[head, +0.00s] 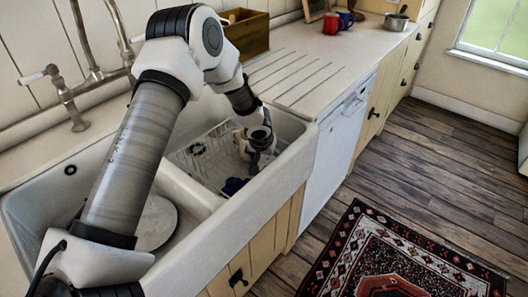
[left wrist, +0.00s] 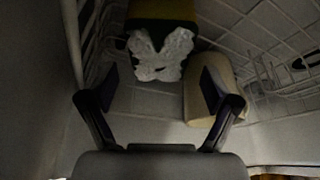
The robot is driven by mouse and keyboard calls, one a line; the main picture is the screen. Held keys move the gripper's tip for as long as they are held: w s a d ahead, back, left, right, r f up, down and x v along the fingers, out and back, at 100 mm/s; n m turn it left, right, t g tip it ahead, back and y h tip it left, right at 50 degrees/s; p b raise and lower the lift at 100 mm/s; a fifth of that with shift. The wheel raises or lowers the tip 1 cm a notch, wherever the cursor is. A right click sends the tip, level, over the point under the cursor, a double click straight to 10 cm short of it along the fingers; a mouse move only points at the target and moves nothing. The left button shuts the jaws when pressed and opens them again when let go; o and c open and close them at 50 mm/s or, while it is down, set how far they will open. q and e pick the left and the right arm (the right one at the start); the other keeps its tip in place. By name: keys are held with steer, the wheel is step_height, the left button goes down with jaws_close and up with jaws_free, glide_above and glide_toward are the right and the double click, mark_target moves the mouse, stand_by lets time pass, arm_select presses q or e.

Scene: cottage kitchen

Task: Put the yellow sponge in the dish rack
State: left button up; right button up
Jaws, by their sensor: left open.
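My left gripper (head: 246,176) reaches down into the right-hand sink basin; it is open. The white wire dish rack (head: 192,158) stands in that basin, and its wires also show in the left wrist view (left wrist: 240,28). In the left wrist view, my left gripper (left wrist: 158,86) has its fingers apart with nothing held. The view is dim; I cannot tell for sure which is the sponge.
The basin's front wall (head: 262,198) is close to my gripper. A plate (head: 155,224) lies in the left basin behind my arm. Taps (head: 70,105) stand at the back left. The ribbed drainboard (head: 295,78) is clear; a wooden box (head: 248,34) stands behind it.

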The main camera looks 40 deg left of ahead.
arm_select(q)
steer(key=v, duration=0.8)
steer(key=shift+f, duration=0.1)
